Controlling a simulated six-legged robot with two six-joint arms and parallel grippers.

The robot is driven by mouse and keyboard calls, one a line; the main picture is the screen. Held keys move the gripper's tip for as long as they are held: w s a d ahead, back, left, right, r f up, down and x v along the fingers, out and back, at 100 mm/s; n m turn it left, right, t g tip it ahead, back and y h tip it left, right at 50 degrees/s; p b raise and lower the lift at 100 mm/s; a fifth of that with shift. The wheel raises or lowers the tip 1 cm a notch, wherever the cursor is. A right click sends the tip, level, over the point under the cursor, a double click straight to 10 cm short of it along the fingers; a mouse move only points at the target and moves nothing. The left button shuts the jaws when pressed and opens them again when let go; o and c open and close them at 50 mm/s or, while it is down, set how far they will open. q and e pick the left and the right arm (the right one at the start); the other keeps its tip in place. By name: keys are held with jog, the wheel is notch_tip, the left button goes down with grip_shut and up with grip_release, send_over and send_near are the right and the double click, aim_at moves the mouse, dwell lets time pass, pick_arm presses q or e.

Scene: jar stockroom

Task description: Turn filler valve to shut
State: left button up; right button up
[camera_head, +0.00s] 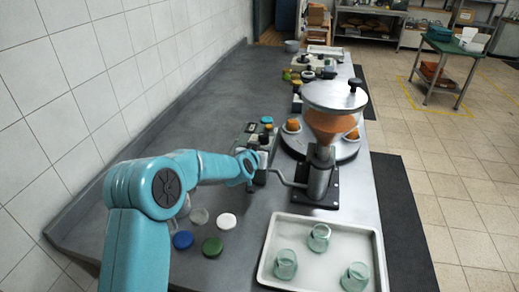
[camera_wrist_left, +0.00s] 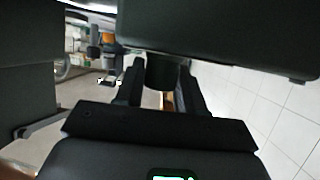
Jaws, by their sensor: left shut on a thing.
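The filler is a funnel of orange stuff (camera_head: 331,125) under a round metal lid, on a grey metal valve body (camera_head: 319,180) with a dark base plate. A thin bent metal lever (camera_head: 288,182) runs from the valve body leftward to my left gripper (camera_head: 262,166). In the left wrist view, the gripper fingers (camera_wrist_left: 162,88) are on both sides of a dark rounded grip (camera_wrist_left: 163,72), which I take to be the lever's handle. The gripper is shut on it. In the head view the handle is hidden by the gripper. My right gripper is not in view.
A white tray (camera_head: 268,262) with three green glass jars stands at the front right. Blue, green, white and grey lids lie left of it. A round turntable (camera_head: 346,150) with orange-filled jars is behind the filler. A tiled wall bounds the left; bare counter (camera_head: 200,125) lies beside it.

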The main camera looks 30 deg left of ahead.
pick_arm(q)
jog(key=n+y+p, duration=0.1)
jog(key=p, duration=0.2)
jog(key=n+g+y+p, duration=0.1)
jog(key=y+p, duration=0.1)
jog(key=n+g+y+p, duration=0.1)
jog(key=n+p, duration=0.1)
jog(key=p, duration=0.1)
jog(key=shift+d+r+y+p, duration=0.1)
jog(key=shift+r+y+p, duration=0.2)
jog(key=shift+p, duration=0.05)
jog(key=shift+n+g+y+p, duration=0.3)
jog(key=shift+n, duration=0.2)
jog(key=shift+f+n+g+y+p, duration=0.15)
jog(key=shift+n+g+y, duration=0.3)
jog(key=shift+n+y, duration=0.15)
jog(key=shift+f+n+g+y+p, duration=0.1)
jog(key=shift+n+g+y+p, duration=0.05)
jog(key=shift+n+g+y, duration=0.4)
jog(key=shift+f+n+g+y, duration=0.1)
jog(key=shift+n+g+y, duration=0.45)
jog(key=shift+n, duration=0.2)
jog(key=shift+n+g+y+b, duration=0.3)
jog(key=shift+n+g+b, duration=0.1)
jog(key=shift+n+g, duration=0.2)
